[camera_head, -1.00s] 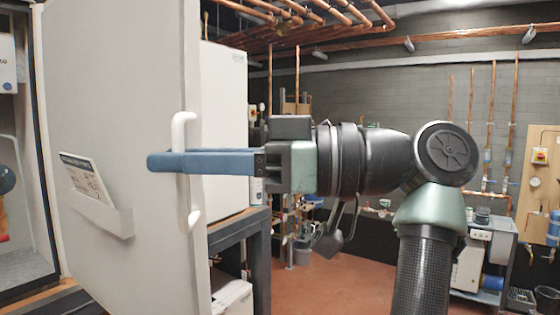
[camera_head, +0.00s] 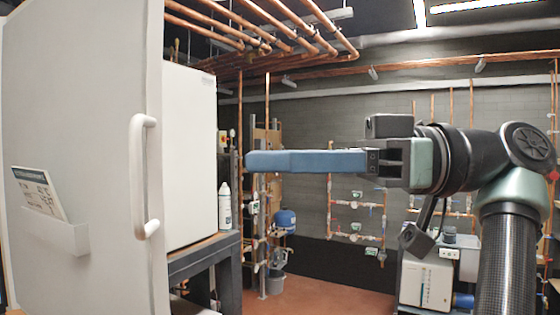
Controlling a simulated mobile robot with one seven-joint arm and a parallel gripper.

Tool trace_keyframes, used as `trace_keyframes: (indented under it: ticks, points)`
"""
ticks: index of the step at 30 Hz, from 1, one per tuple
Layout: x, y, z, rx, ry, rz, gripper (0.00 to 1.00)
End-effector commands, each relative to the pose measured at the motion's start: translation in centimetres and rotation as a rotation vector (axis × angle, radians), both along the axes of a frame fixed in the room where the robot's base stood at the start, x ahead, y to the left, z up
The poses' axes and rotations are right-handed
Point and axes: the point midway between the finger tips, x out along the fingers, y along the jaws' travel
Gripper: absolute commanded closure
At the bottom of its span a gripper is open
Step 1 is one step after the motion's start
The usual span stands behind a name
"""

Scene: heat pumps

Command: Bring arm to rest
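My gripper (camera_head: 250,161) points left across the middle of the head view, at the end of my dark arm. Its blue fingers overlap from this side, so the gap between them does not show. I see nothing hanging from the fingers. They are apart from the white door handle (camera_head: 138,175), with a clear stretch of picture between the two. The handle is upright on the edge of a large pale door (camera_head: 85,110), which stands open at the left.
A document holder (camera_head: 55,232) with a leaflet is on the door. A white cabinet (camera_head: 190,150) stands behind it on a dark bench (camera_head: 205,252). A white bottle (camera_head: 224,205) stands near the bench's end. Copper pipes (camera_head: 270,30) run overhead. Red floor (camera_head: 320,285) is clear in the middle.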

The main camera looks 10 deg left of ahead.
Motion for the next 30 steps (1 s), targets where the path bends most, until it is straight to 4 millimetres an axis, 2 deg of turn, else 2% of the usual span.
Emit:
trace_keyframes:
  ticks: [7, 11, 17, 19, 22, 26, 29, 30]
  points:
    - [0.2, 0.1, -0.1, -0.002, 0.004, -0.009, 0.73]
    - [2.1, 1.3, -1.4, -0.016, 0.042, -0.117, 0.73]
    - [8.4, 3.3, -5.1, -0.023, 0.116, -0.538, 0.73]
    - [10.2, 3.2, -6.0, -0.002, 0.11, -0.7, 0.73]
    - [11.7, 2.5, -6.7, 0.053, 0.071, -0.921, 0.73]
    - [11.2, 0.8, -6.0, 0.165, -0.037, -1.175, 0.73]
    - [8.8, -0.7, -4.5, 0.281, -0.157, -1.335, 0.73]
    - [7.3, -1.3, -3.8, 0.332, -0.212, -1.391, 0.73]
